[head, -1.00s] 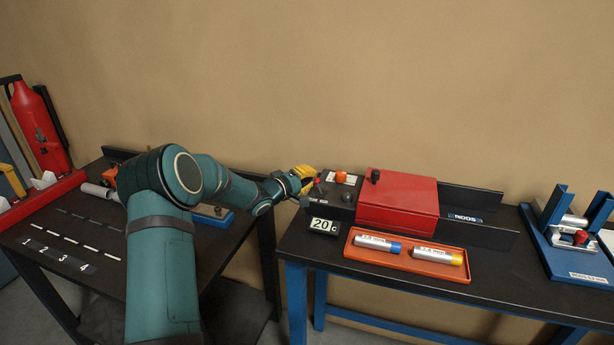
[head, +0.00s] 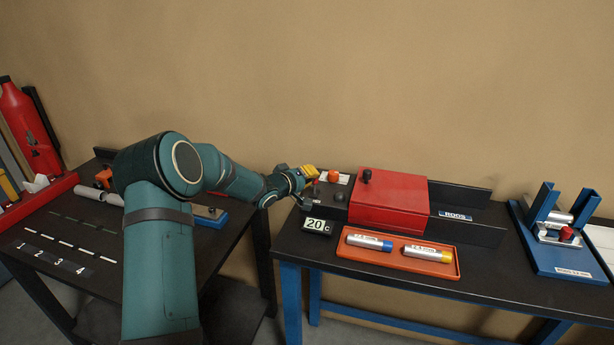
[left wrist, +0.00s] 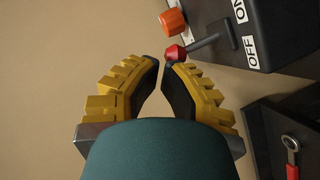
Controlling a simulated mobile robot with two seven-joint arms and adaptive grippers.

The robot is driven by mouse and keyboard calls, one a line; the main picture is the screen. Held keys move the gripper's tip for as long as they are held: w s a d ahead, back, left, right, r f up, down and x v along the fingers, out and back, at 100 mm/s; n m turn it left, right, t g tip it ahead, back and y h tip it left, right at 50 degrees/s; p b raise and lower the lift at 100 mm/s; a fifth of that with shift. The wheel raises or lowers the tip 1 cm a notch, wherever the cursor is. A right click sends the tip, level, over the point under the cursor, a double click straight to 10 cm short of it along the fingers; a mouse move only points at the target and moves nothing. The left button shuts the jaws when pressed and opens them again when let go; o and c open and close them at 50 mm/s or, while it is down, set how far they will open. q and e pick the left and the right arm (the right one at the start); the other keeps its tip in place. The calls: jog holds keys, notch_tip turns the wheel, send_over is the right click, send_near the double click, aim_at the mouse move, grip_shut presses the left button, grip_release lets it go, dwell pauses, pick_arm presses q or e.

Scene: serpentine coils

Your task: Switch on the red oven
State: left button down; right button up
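The red oven (head: 392,202) stands on the right table, with a black control box at its left end. An orange knob (head: 333,175) and a red-tipped lever (head: 316,188) are on the box. In the left wrist view the lever's red knob (left wrist: 175,54) is right by the fingertips, and the orange knob (left wrist: 173,21) is above it. The ON label (left wrist: 239,10) and OFF label (left wrist: 251,52) flank the lever base. My left gripper (left wrist: 160,63) has a narrow gap between its yellow fingers, with nothing visibly between them. Contact with the lever is unclear. My right gripper is out of view.
A display (head: 315,225) reads 20 C in front of the control box. An orange tray (head: 400,268) with two labelled cylinders lies before the oven. A blue stand (head: 560,262) is at the far right. A gap separates the left table (head: 110,270) from the right one.

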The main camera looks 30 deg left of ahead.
pick_arm(q)
jog(key=shift+w+d+r+m+g+y, duration=0.1)
jog(key=shift+d+m+g+y, duration=0.2)
jog(key=shift+d+m, duration=0.1)
pick_arm(e)
jog(key=shift+r, duration=0.1)
pick_arm(q)
jog(key=shift+d, duration=0.2)
jog(key=shift+r, duration=0.1)
pick_arm(e)
jog(key=shift+r, duration=0.1)
